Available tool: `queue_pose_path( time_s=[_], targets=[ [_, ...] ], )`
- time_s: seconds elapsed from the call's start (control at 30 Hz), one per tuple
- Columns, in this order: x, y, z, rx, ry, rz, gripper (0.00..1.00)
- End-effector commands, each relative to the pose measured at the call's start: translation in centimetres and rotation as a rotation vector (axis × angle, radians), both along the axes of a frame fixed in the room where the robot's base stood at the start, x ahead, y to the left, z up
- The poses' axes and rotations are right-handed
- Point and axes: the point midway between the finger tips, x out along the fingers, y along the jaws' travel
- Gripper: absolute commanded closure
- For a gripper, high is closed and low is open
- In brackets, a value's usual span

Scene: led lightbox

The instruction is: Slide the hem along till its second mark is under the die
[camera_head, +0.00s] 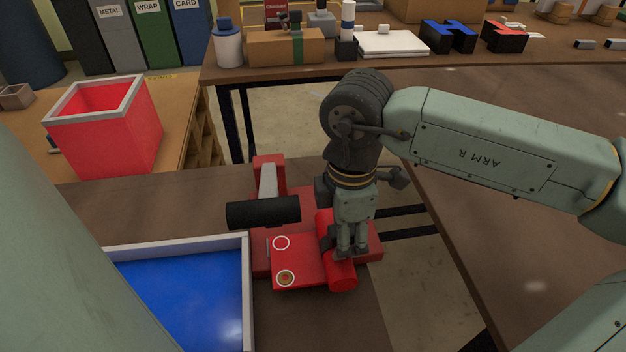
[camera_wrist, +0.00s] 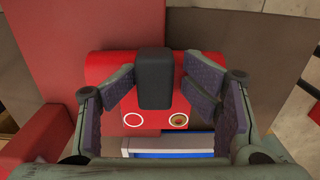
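The red hem (camera_head: 300,262) lies flat on a red press base (camera_head: 373,252). One mark is a plain white ring (camera_head: 281,242); the other ring (camera_head: 286,278) has a brass-coloured centre. Both also show in the wrist view: the plain ring (camera_wrist: 132,119) and the brass-centred ring (camera_wrist: 178,120). A red roll (camera_head: 341,278) lies along the hem's right side, with a black block (camera_wrist: 155,78) on it. My gripper (camera_head: 352,252) is over the roll, its fingers open either side of the block with narrow gaps. A black cylinder (camera_head: 263,212) is at the press's grey arm (camera_head: 268,180); the die itself is not distinguishable.
A blue tray with a pale rim (camera_head: 247,290) stands left of the press. A red bin (camera_head: 110,130) is at the back left. A far bench (camera_head: 300,76) holds boxes and blocks. Bare table lies in front of the press.

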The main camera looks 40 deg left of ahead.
Motion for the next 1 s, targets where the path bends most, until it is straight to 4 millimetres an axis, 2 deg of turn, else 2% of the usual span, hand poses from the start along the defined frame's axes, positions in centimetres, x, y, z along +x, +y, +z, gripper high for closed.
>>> queue_pose_path(
  time_s=[0.17, 0.27, 0.37, 0.7, 0.83, 1.0],
  targets=[
    [0.0, -0.1, 0.0, -0.004, 0.000, -0.001, 0.52],
    [0.1, -0.1, 0.6, -0.003, -0.003, -0.003, 0.52],
    [0.2, 0.0, 2.0, -0.001, -0.006, -0.004, 0.52],
    [0.1, 0.0, 9.2, 0.000, -0.004, -0.004, 0.52],
    [0.1, 0.0, 11.0, 0.000, -0.003, -0.003, 0.52],
    [0.0, 0.0, 12.0, -0.001, -0.001, -0.001, 0.52]
  ],
)
